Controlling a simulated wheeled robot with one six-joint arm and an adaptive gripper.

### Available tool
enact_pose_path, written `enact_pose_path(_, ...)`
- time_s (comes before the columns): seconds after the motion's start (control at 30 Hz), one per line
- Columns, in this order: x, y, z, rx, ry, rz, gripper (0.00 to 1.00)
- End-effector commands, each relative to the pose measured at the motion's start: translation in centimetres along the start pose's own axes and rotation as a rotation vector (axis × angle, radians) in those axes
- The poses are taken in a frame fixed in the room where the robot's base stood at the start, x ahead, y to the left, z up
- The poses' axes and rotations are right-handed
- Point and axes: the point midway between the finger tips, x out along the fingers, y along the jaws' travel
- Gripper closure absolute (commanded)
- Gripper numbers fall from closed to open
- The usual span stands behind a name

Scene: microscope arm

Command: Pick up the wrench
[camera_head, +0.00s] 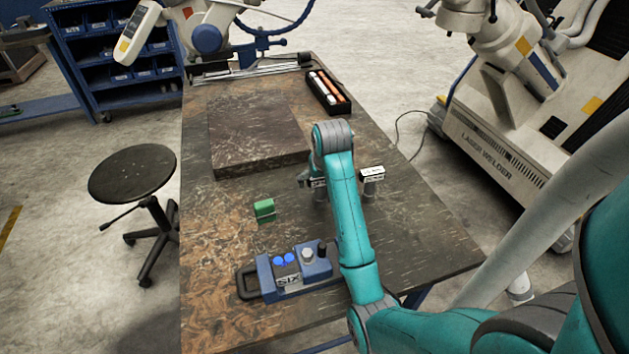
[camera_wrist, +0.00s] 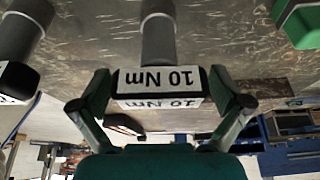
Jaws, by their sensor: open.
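A block-shaped tool marked "10 Nm" (camera_wrist: 160,79), with a black top, white labels and a grey cylinder below, is probably the wrench. It stands on the table. In the wrist view it appears upside down between the two fingers of my gripper (camera_wrist: 166,95). The fingers are open on either side of it; I cannot tell whether they touch it. In the head view my arm partly hides this tool (camera_head: 318,183) and my gripper. A second similar tool (camera_head: 372,176) stands to its right and also shows at the left of the wrist view (camera_wrist: 18,82).
A green block (camera_head: 264,210) lies left of my gripper. A blue device (camera_head: 290,270) with knobs sits nearer the front. A dark slab (camera_head: 255,135) and a black tray (camera_head: 328,93) lie farther back. The table's right front area is clear.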

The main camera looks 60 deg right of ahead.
Motion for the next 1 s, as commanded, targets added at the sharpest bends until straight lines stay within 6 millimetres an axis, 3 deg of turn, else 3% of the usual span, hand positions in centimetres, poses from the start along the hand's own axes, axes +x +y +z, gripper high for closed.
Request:
enact_pose_path(0.27,0.2,0.1,0.2,0.0,0.001,0.0,0.0)
enact_pose_path(0.57,0.2,0.1,0.2,0.0,0.0,0.0,0.72)
enact_pose_path(0.83,0.1,0.0,0.0,0.0,0.001,0.0,0.74)
enact_pose_path(1.0,-0.9,-0.3,-1.1,-0.001,0.003,0.0,0.74)
